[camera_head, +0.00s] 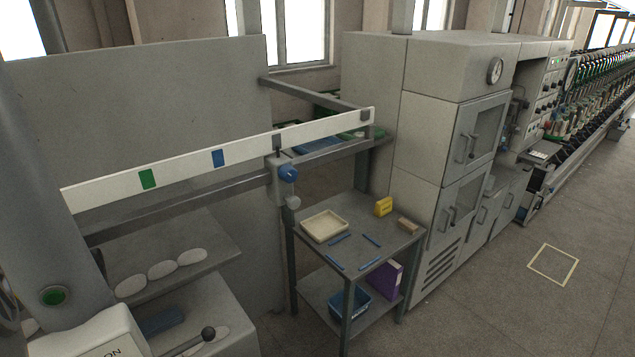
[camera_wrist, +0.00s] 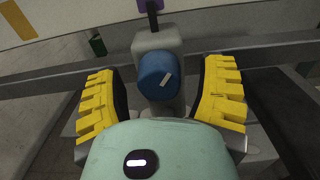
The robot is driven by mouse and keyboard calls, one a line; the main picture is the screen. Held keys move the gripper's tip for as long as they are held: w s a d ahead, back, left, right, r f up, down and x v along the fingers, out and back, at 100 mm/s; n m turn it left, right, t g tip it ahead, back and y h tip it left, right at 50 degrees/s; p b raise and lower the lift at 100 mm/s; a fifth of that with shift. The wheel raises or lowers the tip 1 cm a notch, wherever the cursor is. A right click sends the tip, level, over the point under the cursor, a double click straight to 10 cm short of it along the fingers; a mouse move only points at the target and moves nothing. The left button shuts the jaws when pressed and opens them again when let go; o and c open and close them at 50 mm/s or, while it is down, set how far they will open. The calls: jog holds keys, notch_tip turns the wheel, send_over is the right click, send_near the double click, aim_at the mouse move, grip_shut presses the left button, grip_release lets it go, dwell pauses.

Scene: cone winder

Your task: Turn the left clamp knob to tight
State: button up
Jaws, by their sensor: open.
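In the wrist view a round blue clamp knob (camera_wrist: 158,76) sits on a grey clamp block (camera_wrist: 157,40) with a black pointer above it. A short white mark on the knob's face is tilted, its upper end to the right. My gripper (camera_wrist: 160,85) is open, with one yellow ridged finger on each side of the knob and gaps between. My gripper is not seen there.
A grey rail (camera_wrist: 235,52) runs behind the clamp in the wrist view. In the head view a small table (camera_head: 380,240) with a cream tray (camera_head: 325,227), blue sticks and a yellow box (camera_head: 383,206) stands right of the rail. Floor at the right is clear.

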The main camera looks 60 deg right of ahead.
jog(key=shift+c, duration=0.4)
grip_shut()
dwell(0.4)
jog(key=n, duration=0.3)
jog(key=shift+d+n, duration=0.1)
jog(key=shift+n, duration=0.2)
jog(key=n+b, duration=0.1)
jog(key=n, duration=0.2)
jog(key=shift+n, duration=0.3)
jog(key=n, duration=0.4)
jog(key=shift+n+b, duration=0.3)
jog(key=shift+b, duration=0.1)
jog(key=shift+n, duration=1.7)
